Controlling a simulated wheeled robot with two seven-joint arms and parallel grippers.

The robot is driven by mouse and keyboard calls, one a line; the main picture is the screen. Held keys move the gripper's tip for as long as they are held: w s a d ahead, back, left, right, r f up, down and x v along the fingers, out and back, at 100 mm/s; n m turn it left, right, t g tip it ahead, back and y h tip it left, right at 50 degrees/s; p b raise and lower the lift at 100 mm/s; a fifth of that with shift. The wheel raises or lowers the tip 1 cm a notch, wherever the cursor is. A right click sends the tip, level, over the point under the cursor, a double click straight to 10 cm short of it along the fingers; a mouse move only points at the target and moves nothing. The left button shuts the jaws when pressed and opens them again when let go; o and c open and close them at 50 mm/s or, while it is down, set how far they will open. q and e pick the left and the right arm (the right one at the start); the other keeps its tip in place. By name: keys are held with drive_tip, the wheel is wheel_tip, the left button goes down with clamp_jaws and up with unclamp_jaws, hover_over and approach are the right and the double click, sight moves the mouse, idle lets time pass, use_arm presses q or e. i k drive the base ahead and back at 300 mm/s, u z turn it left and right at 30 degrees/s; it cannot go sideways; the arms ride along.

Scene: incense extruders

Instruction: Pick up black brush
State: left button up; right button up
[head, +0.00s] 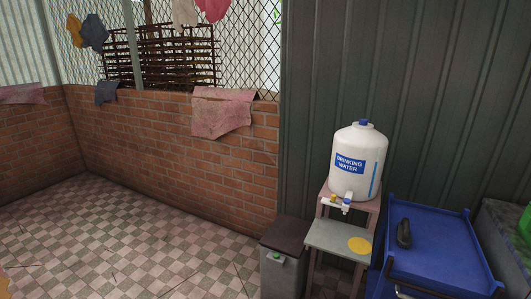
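A dark, elongated object (404,233), which looks like the black brush, lies on the blue top of a cart (443,255) at the lower right of the head view. Its finer details are too small to tell. Nothing is touching it except the surface under it. Neither of my grippers shows in this view.
Left of the cart, a white drinking water dispenser (357,165) stands on a stepped stand (325,240) with a yellow disc (360,245). A grey bin (283,272) stands beside it. A grey counter (505,240) is at the right edge.

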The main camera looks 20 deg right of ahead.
sight(404, 237)
drive_tip(key=z, duration=0.8)
drive_tip(key=i, duration=0.85)
drive_tip(key=z, duration=0.5)
